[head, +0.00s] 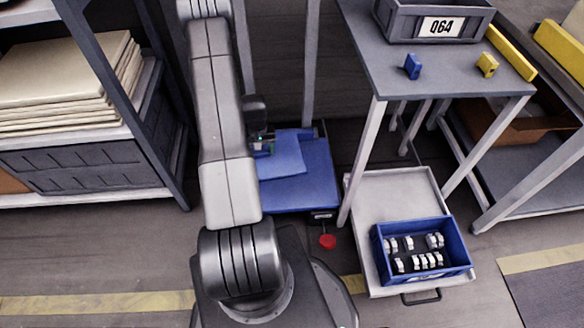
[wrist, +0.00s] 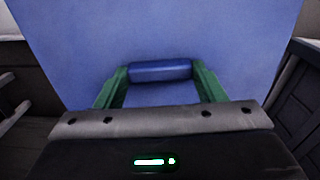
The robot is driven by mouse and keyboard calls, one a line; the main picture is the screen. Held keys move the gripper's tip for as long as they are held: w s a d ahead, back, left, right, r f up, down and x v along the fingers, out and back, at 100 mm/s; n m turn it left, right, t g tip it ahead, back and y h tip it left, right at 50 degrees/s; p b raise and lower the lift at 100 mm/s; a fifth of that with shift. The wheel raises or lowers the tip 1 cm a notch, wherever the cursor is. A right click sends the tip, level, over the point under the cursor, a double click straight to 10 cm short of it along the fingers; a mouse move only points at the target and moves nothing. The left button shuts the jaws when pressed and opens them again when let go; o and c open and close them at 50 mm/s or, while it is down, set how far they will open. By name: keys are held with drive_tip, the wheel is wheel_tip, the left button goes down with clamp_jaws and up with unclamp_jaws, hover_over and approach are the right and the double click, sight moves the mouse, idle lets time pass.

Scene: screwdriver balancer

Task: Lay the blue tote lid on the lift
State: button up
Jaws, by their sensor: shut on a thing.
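The blue tote lid (head: 283,158) is a flat, lighter blue panel over the left part of the lift, turned a little against it. I cannot tell whether it touches the lift or hovers just above. The lift (head: 318,172) has a darker blue top, bare at its right side and front. My gripper (head: 265,148) is shut on the lid's handle. In the wrist view the lid (wrist: 225,50) fills most of the picture, and the green fingers of my gripper (wrist: 160,82) stand on either side of its rounded blue handle (wrist: 160,70). My arm hides the lid's left end in the head view.
A red button (head: 327,241) is on the floor side in front of the lift. A table (head: 375,65) with a grey Q64 bin (head: 437,27) stands right. A blue tote (head: 458,268) of small parts sits on a low grey cart (head: 365,215). Shelving (head: 150,125) stands left.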

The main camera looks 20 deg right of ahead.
sight(292, 148)
drive_tip(key=d+f+m+b, duration=0.1)
drive_tip(key=d+f+b, duration=1)
drive_tip(key=d+b, duration=0.1)
drive_tip(key=shift+f+b, duration=2.5)
drive_tip(key=shift+f, duration=1.9)
drive_tip(key=o, duration=1.3)
drive_tip(key=shift+o, duration=0.2)
wheel_tip(292, 148, up, 14)
drive_tip(key=p, duration=0.4)
drive_tip(key=shift+p, duration=0.4)
